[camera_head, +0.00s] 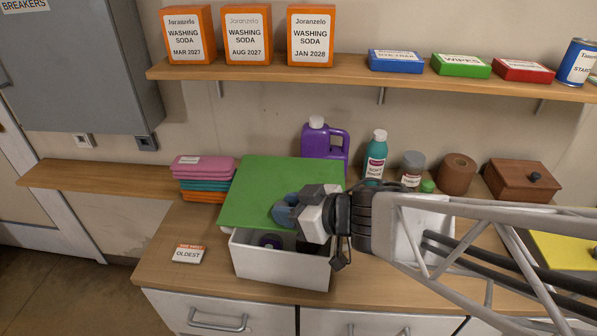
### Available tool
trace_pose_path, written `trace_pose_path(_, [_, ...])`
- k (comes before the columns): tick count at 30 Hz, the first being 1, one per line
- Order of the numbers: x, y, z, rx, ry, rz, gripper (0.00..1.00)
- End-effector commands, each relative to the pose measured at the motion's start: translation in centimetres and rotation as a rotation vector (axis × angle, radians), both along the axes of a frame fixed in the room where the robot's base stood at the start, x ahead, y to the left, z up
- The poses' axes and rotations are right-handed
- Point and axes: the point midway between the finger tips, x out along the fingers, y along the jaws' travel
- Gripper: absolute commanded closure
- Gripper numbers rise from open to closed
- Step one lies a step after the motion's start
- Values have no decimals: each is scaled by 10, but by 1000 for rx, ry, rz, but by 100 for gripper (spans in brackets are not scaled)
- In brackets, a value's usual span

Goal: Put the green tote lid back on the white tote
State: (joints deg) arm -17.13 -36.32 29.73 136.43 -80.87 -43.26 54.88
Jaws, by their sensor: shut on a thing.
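The green tote lid (262,181) is a flat panel above the back of the white tote (277,266), tilted and reaching past the tote's left and back sides. The front of the tote is uncovered, and a dark round item (270,241) shows inside. My gripper (285,213) is shut on the lid near its front right edge. Its fingertips are partly hidden by the gripper body. I cannot tell whether the lid touches the tote's rear rim, which is hidden beneath it.
Folded cloths (203,178) are left of the lid. A purple jug (325,148) and a teal bottle (376,156) stand behind. A label block (188,253) lies on the counter front left. The shelf (350,72) above holds boxes. A wooden box (522,180) is at right.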

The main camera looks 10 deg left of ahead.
Motion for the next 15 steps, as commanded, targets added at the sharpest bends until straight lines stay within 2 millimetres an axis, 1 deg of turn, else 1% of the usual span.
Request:
trace_pose_path(8, [0, 0, -10, 0, 0, 0, 95])
trace_pose_path(15, [0, 0, -29, 0, 1, 0, 95])
